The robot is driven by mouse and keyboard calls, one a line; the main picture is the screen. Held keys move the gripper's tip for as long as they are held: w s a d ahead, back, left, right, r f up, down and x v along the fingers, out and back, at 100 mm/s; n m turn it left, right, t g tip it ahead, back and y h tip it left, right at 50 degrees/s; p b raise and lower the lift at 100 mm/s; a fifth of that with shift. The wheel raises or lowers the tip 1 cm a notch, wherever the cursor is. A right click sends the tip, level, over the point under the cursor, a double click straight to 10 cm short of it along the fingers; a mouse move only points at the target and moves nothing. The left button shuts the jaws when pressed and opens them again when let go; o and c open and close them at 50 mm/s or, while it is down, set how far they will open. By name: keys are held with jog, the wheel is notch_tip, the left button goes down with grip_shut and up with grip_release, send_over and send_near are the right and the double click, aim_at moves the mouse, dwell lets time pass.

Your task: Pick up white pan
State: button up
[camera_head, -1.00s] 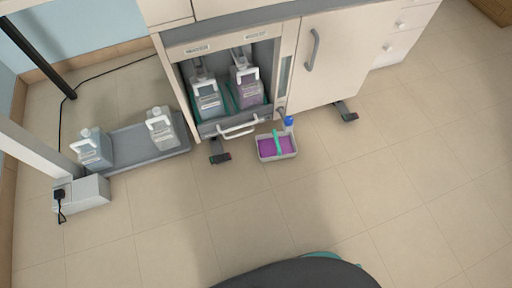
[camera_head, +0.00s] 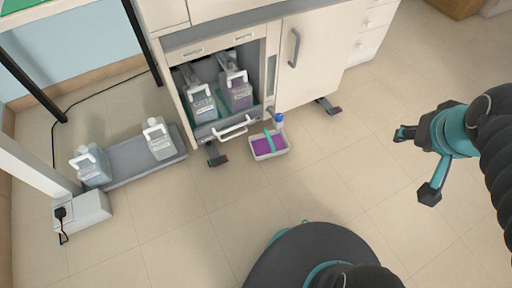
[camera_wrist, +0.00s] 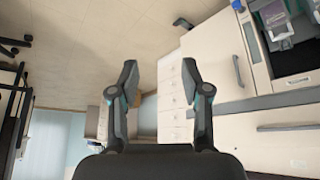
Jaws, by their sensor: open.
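The white pan (camera_head: 284,153) is a small tray on the floor in front of the cabinet, with purple liquid inside and a teal item lying across it. A blue-capped bottle (camera_head: 279,121) stands at its back right edge; I cannot tell whether it touches the pan. My gripper (camera_head: 415,162) is at the right of the head view, well to the right of the pan, open and empty. In the wrist view my gripper (camera_wrist: 160,85) has its two fingers spread with nothing between them. I do not see the pan in the wrist view.
An open cabinet bay (camera_head: 188,103) holds two jugs, with a white handle (camera_head: 233,129) close behind the pan. Cabinet feet (camera_head: 216,155) reach onto the floor. Two more jugs stand on a grey platform (camera_head: 127,162) at left. Floor between gripper and pan looks clear.

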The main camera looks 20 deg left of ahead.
jog(key=w+a+f+n, duration=0.1)
jog(key=w+a+f, duration=0.2)
jog(key=w, duration=0.7)
jog(key=w+a+f+n+t+y, duration=0.1)
jog(key=w+a+f+n, duration=0.1)
jog(key=w+a+f, duration=0.65)
jog(key=w+a+f+n+t+y, duration=0.15)
jog(key=w+a+f, duration=0.35)
jog(key=w+f, duration=0.5)
jog(key=n+t+y+b, duration=0.1)
jog(key=n+t+y, duration=0.15)
jog(key=y, duration=0.25)
send_near(270, 140)
jog(key=shift+g, duration=0.5)
jog(key=x, duration=0.5)
jog(key=shift+w, duration=0.15)
jog(key=shift+r+x, duration=0.15)
jog(key=shift+x, duration=1.3)
jog(key=shift+r+x, duration=0.15)
jog(key=shift+x, duration=1.3)
jog(key=shift+w, duration=0.2)
grip_shut()
